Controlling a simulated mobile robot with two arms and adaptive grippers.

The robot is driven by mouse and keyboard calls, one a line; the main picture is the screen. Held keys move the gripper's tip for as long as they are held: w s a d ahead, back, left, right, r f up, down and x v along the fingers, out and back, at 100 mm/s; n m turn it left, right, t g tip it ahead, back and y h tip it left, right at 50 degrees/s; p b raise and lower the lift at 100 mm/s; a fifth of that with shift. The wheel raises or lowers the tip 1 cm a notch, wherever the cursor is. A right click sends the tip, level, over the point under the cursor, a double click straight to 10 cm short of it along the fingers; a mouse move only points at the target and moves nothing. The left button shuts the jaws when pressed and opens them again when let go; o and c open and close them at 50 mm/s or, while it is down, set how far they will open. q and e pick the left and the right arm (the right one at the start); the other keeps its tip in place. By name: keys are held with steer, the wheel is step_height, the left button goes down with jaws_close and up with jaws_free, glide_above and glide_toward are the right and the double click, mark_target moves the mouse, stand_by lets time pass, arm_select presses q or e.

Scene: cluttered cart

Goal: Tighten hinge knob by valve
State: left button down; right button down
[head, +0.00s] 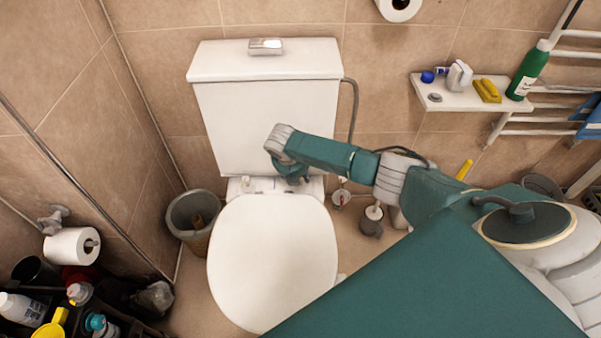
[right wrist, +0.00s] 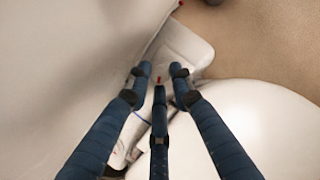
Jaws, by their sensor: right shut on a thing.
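The toilet's white lid (head: 272,260) is down in front of the white tank (head: 270,115). My right gripper (head: 291,177) is at the hinge strip between them, on the side by the valve (head: 341,196). In the right wrist view its three fingers (right wrist: 160,78) close in over the hinge area. A small red mark shows between the fingertips; the hinge knob by the valve is otherwise mostly hidden by them. The other hinge knob (head: 246,184) stands upright on the left of the strip. My left gripper is not in view.
A bin (head: 194,218) stands left of the toilet. A brush holder (head: 372,220) stands on the floor to the right. A grey hose (head: 353,110) runs down beside the tank. A shelf (head: 468,99) with bottles and a sponge is on the right wall.

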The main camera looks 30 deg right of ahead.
steer(key=shift+w+d+r+m, duration=0.15)
steer(key=shift+d+m, duration=0.1)
steer(key=shift+m, duration=0.35)
steer(key=shift+m+g+h, duration=0.3)
steer(key=shift+m, duration=0.6)
steer(key=m+b, duration=0.1)
steer(key=m+g+b, duration=0.1)
steer(key=m, duration=0.1)
steer(key=shift+w+f+g, duration=0.1)
steer(key=shift+f+g, duration=0.15)
steer(key=shift+g, duration=0.05)
steer(key=shift+m+g+b, duration=0.5)
steer(key=shift+m+b, duration=0.65)
steer(key=shift+m, duration=0.05)
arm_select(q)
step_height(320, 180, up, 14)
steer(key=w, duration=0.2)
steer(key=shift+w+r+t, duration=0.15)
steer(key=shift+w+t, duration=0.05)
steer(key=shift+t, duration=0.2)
arm_select(e)
steer(key=shift+d+r, duration=0.1)
steer(key=c, duration=1.6)
jaws_free()
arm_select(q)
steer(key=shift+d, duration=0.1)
arm_select(e)
steer(key=shift+o, duration=0.2)
